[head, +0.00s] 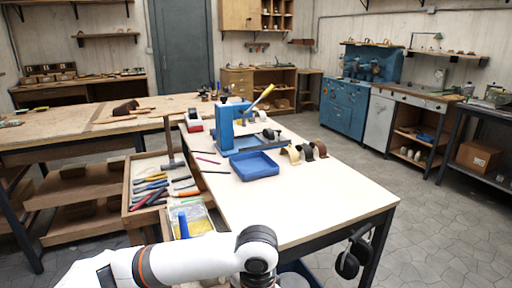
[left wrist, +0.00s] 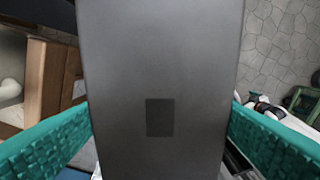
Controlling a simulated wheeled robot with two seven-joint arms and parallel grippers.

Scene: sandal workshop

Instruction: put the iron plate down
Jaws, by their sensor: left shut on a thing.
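The iron plate (left wrist: 160,50) is a flat dark grey slab with a darker rectangle on its face, filling the middle of the left wrist view. My left gripper (left wrist: 160,110) has its two teal fingers against either side of the plate and is shut on it. What is under the plate is hidden. In the head view my left arm shows at the bottom, but its gripper and the plate do not show. My right gripper is in neither view.
A white-topped bench (head: 300,205) has a clear front part. On it stand a blue tray (head: 254,166), a blue press (head: 229,125) and several curved pieces (head: 307,152). A wooden tool tray (head: 128,195) lies along its left side. Headphones (head: 348,264) hang at the front right.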

